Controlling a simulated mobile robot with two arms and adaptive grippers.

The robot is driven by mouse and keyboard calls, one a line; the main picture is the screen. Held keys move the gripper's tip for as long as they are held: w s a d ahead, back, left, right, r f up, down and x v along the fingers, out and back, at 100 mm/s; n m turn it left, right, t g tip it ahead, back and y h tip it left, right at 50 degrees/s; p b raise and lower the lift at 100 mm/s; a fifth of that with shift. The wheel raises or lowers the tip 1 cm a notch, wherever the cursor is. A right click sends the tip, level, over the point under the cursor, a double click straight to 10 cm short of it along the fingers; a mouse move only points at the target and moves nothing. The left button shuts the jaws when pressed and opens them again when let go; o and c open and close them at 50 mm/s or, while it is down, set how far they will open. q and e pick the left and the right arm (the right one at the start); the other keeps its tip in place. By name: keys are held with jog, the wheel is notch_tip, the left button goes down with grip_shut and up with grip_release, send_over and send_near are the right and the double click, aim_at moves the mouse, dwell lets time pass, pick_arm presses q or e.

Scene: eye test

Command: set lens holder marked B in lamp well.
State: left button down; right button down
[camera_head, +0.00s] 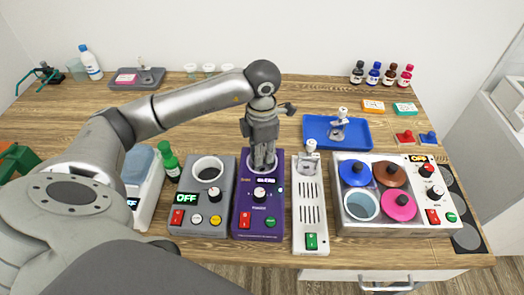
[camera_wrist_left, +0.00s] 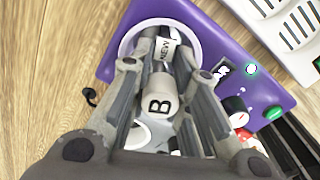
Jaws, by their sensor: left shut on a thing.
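The lens holder marked B (camera_wrist_left: 158,103) is a pale grey piece between the fingers of my left gripper (camera_wrist_left: 165,85). In the head view my left gripper (camera_head: 263,160) points down over the round well of the purple device and is shut on the holder. The well's white rim (camera_wrist_left: 127,42) encircles the fingertip area in the wrist view. A white label reading NEW shows beyond the B, inside the rim. The gripper hides the holder in the head view, and I cannot tell whether it touches the well's floor. I cannot tell which device has the lamp well. My right gripper is not in view.
The purple device (camera_head: 245,222) stands between a grey device with an open round well (camera_head: 207,170) and a white slotted unit (camera_head: 308,230). A box with coloured lids (camera_head: 350,225) is at right. A blue tray (camera_head: 318,124) holding a grey-white piece lies behind.

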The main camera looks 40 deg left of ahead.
pick_arm(q)
jog(key=shift+f+b, duration=0.3)
dwell(0.5)
jog(key=c, duration=1)
grip_release()
jog(key=shift+o, duration=0.2)
jog(key=shift+r, duration=0.1)
jog(key=shift+r+p, duration=1.85)
jog(key=shift+r, duration=1.1)
